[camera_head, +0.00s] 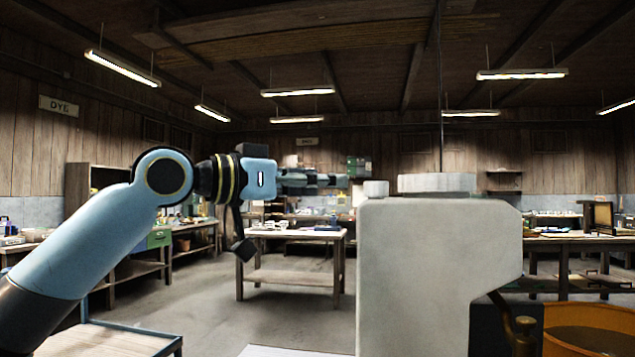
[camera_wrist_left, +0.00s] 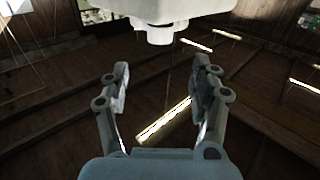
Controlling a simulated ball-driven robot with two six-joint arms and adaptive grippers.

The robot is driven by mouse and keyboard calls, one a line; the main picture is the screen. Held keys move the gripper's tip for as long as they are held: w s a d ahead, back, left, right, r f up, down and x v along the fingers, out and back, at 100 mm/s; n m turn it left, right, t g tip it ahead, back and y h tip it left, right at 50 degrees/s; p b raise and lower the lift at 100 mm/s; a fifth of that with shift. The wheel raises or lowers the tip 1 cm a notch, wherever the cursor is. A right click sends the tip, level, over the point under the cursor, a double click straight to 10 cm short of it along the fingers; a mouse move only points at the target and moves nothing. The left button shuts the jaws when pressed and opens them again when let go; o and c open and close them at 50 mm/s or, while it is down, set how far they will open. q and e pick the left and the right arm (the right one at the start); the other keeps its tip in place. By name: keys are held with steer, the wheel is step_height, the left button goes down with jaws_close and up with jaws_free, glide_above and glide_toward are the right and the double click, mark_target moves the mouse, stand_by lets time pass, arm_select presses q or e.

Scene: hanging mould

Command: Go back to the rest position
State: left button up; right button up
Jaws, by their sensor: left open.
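The hanging mould (camera_head: 430,270) is a large pale grey block in the head view, right of the middle. My left gripper (camera_head: 335,181) reaches in from the left at the height of the mould's top, close to the knob. In the left wrist view my left gripper (camera_wrist_left: 158,88) is open with nothing between its fingers. The underside of a pale block with a round stub (camera_wrist_left: 160,35) shows beyond the fingertips. My right gripper is in neither view.
A thin rod (camera_head: 441,90) rises from the mould to the ceiling. A wooden table (camera_head: 290,277) stands behind, left of the mould. A brass fitting (camera_head: 524,330) and an orange-brown tub (camera_head: 590,318) are at the lower right. Open floor (camera_head: 215,300) lies to the left.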

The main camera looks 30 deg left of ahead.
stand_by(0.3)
arm_select(q)
steer(key=w+a+f+n+g+y, duration=0.1)
steer(key=a+f+n+g+y, duration=0.15)
steer(key=f, duration=1.15)
steer(key=w+a+f+n+g+y, duration=0.1)
steer(key=a+f+n+y, duration=0.15)
steer(key=f, duration=1.15)
steer(key=s+a+f+n+g+y, duration=0.15)
steer(key=s+f, duration=0.35)
steer(key=f, duration=0.8)
steer(key=s+a+f+n+g+y, duration=0.15)
steer(key=s+f, duration=0.35)
steer(key=f, duration=0.8)
steer(key=s+f+g, duration=0.5)
steer(key=s+f, duration=1.4)
steer(key=s, duration=0.1)
steer(key=s+d+f+m+g+y, duration=0.1)
steer(key=s+f, duration=0.3)
steer(key=s, duration=0.8)
steer(key=s+d+f+m+g, duration=0.1)
steer(key=s+f, duration=0.4)
steer(key=s, duration=0.8)
steer(key=shift+d+f+g+y, duration=0.25)
steer(key=shift+g+y, duration=0.15)
steer(key=shift+g, duration=0.25)
